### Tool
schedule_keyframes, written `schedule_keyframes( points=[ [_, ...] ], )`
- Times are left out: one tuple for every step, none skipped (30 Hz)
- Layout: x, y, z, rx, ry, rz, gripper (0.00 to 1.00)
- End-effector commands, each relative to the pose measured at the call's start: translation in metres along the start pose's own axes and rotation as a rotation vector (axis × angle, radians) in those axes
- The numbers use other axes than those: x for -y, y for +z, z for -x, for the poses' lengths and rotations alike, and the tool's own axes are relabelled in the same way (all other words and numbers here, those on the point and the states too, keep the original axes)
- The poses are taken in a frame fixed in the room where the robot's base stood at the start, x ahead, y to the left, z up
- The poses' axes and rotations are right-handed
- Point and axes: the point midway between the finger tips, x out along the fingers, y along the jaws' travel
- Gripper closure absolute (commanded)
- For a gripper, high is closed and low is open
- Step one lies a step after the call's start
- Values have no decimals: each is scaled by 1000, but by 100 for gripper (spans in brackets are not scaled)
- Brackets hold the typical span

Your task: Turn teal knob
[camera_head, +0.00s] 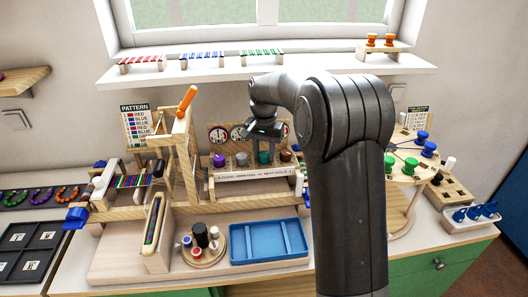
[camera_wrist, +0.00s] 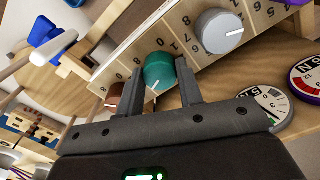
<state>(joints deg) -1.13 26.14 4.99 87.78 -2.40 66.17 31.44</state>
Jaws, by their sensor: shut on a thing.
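The teal knob (camera_wrist: 159,72) sits on a pale wooden strip with printed numbers, between a grey knob (camera_wrist: 219,32) and a brown knob (camera_wrist: 114,97) in the wrist view. A white pointer line shows on its face. My gripper (camera_wrist: 160,82) has its two fingers on either side of the teal knob, shut on it. In the head view my gripper (camera_head: 265,138) comes down from above onto the teal knob (camera_head: 264,157). The purple knob (camera_head: 219,160) stands at the left end of the row.
Round dials (camera_head: 237,132) stand on a panel behind the knobs. A wooden frame with an orange handle (camera_head: 187,100) rises to the left. A blue tray (camera_head: 268,241) and a round stand of spools (camera_head: 204,249) lie in front. Pegs stand at the right.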

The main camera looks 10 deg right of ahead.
Motion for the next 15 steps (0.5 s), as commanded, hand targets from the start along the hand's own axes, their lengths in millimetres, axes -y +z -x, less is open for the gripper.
schedule_keyframes(
  points=[
    [0,0,0,0,0,4,89],
    [0,0,0,0,0,8,89],
    [0,0,0,0,0,16,89],
    [0,0,0,0,0,24,89],
    [0,0,0,0,0,33,89],
    [0,0,0,0,0,48,89],
    [0,0,0,0,0,62,89],
    [0,0,0,0,0,77,89],
    [0,0,0,0,0,100,89],
    [0,0,0,0,0,118,89],
    [0,0,0,0,0,138,89],
    [0,0,0,0,0,167,89],
    [0,0,0,0,0,188,89],
    [0,0,0,0,0,211,89],
    [0,0,0,0,0,242,89]
  ],
)
